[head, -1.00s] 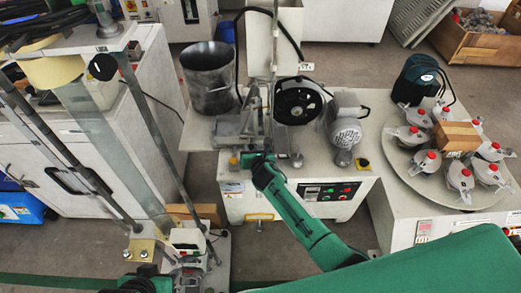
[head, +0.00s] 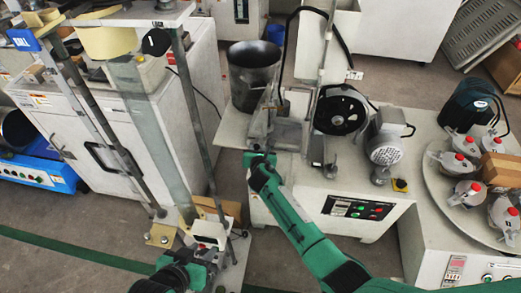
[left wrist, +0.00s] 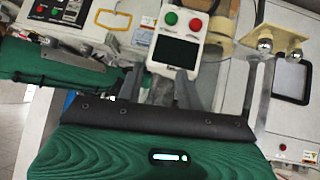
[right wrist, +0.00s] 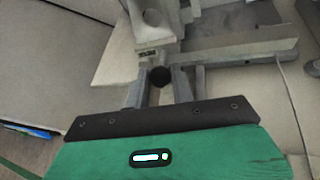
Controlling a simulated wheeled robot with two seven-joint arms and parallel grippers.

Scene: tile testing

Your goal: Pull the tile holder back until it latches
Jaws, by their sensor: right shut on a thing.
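The tile holder is a grey metal piece (head: 260,128) on the bench of the grinding machine (head: 350,170). In the right wrist view it is a grey block (right wrist: 158,25) with a round black knob (right wrist: 160,76) facing me. My right gripper (head: 262,162) is shut on this knob, with one finger on each side (right wrist: 161,90). My left gripper (head: 205,256) is near a white control box (head: 210,231). Whether the holder is latched cannot be seen.
A black wheel (head: 342,110) and a grey motor (head: 386,148) stand right of the holder. A metal bucket (head: 253,78) is behind it. A turntable of clamps (head: 440,190) is at the right. A tall drop-test stand (head: 150,150) is at the left.

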